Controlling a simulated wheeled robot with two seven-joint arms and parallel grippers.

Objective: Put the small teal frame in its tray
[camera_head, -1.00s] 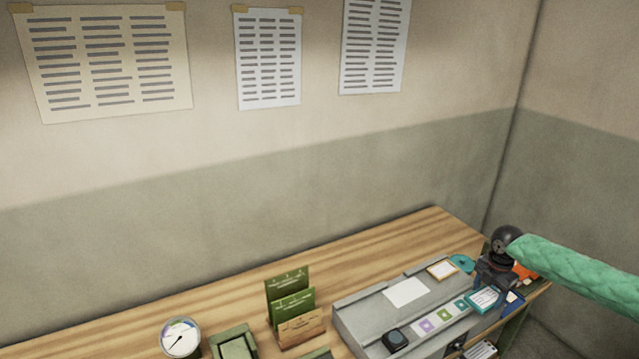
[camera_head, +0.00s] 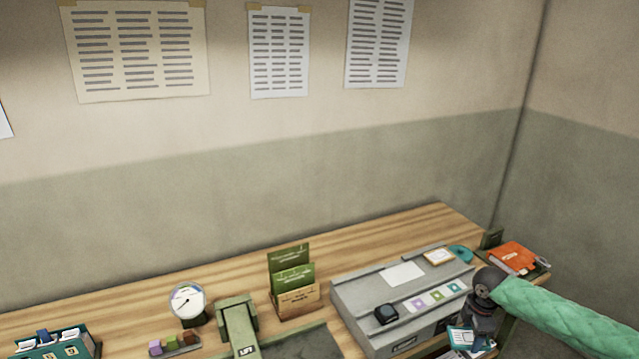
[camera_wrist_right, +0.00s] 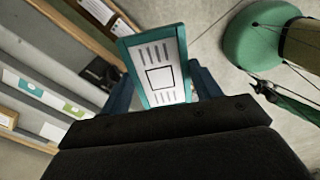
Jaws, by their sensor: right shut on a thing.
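The small teal frame (camera_head: 459,337) has a white card with dark print inside a teal border. My right gripper (camera_head: 472,340) is shut on it, low in front of the grey console's right end. In the right wrist view the frame (camera_wrist_right: 158,68) stands up between the blue fingers (camera_wrist_right: 162,98), tilted a little, its printed face toward the camera. I cannot make out which tray belongs to the frame. My left gripper is not in view.
The grey console (camera_head: 365,295) carries colored cards and a black knob (camera_head: 386,314). An orange book (camera_head: 512,257) lies at the desk's right end. A dial (camera_head: 187,302) and green card holder (camera_head: 291,285) stand left.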

